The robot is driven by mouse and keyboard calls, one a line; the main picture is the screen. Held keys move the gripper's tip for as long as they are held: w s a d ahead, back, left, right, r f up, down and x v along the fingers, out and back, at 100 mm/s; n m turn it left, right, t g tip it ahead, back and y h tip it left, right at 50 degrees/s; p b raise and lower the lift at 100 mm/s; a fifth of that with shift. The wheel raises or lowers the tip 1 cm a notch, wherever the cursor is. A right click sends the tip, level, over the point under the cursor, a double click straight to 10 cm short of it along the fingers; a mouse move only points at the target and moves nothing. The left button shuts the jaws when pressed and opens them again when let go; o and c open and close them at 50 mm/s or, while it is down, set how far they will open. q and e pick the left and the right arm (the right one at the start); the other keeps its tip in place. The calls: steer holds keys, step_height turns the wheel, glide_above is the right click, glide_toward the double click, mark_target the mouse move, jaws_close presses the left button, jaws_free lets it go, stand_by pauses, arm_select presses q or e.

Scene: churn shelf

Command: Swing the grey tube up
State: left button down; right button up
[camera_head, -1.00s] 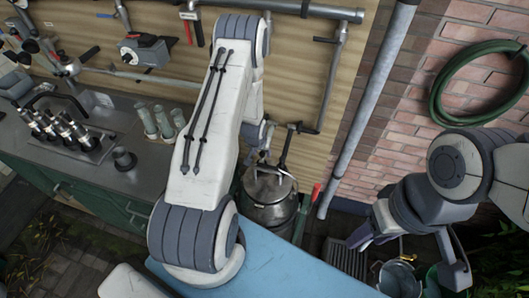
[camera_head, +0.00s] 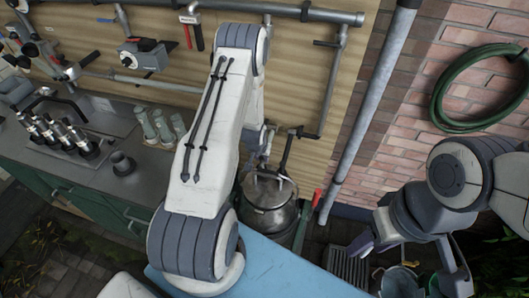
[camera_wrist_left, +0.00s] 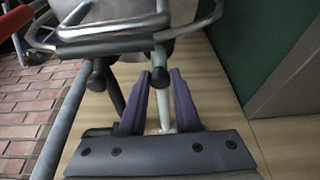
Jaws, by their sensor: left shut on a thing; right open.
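My left arm reaches up and over toward the wooden wall board in the head view, and its forearm hides most of my left gripper. In the left wrist view the purple fingers of my left gripper (camera_wrist_left: 158,98) are shut on a slim light grey tube (camera_wrist_left: 164,72). The tube runs between the fingers in front of the board. In the head view my right gripper (camera_head: 412,258) hangs open and empty at the lower right, above some buckets.
A lidded metal churn (camera_head: 269,196) stands below my left forearm. A dark pipe (camera_head: 333,85) hangs from the wall rail, and a thick grey downpipe (camera_head: 371,100) runs down beside the bricks. A counter (camera_head: 62,168) with bottles and cups is at the left.

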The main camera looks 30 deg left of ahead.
arm_select(q)
steer(key=shift+w+r+p, duration=0.2)
steer(key=shift+r+p, duration=0.65)
steer(key=shift+r, duration=0.7)
steer(key=shift+a+r, duration=0.1)
steer(key=shift+r, duration=0.05)
steer(key=shift+w+a+r+p, duration=0.1)
steer(key=shift+w+r+p, duration=0.2)
steer(key=shift+r+p, duration=0.35)
steer(key=shift+w+r+p, duration=0.25)
steer(key=shift+r+p, duration=0.05)
steer(key=shift+r, duration=0.55)
steer(key=shift+w+a+r+p, duration=0.1)
steer(key=shift+w+r+p, duration=0.3)
steer(key=shift+r+p, duration=0.35)
steer(key=shift+w+a+r+p, duration=0.1)
steer(key=shift+w+r+p, duration=0.25)
steer(key=shift+r+p, duration=0.3)
